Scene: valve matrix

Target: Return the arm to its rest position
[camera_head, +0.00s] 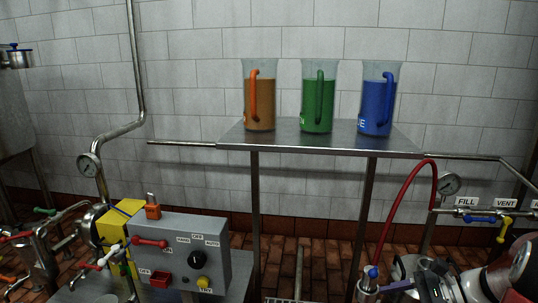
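My arm reaches into the lower right corner of the head view, with a white and red link and a round joint cap. The dark part at its left end appears to be my gripper (432,282), low in the picture and cut by the bottom edge. Its fingers cannot be made out clearly, so I cannot tell whether it is open or shut, or whether it holds anything. It overlaps a metal vessel (402,266) in the picture; I cannot tell whether they touch.
A steel table (330,148) bears orange (260,95), green (319,97) and blue (377,98) jugs. A grey control box (180,250) stands lower left. A red hose (399,205) and FILL and VENT valves (484,218) are near my arm. A blue-topped fitting (369,280) stands left of the vessel.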

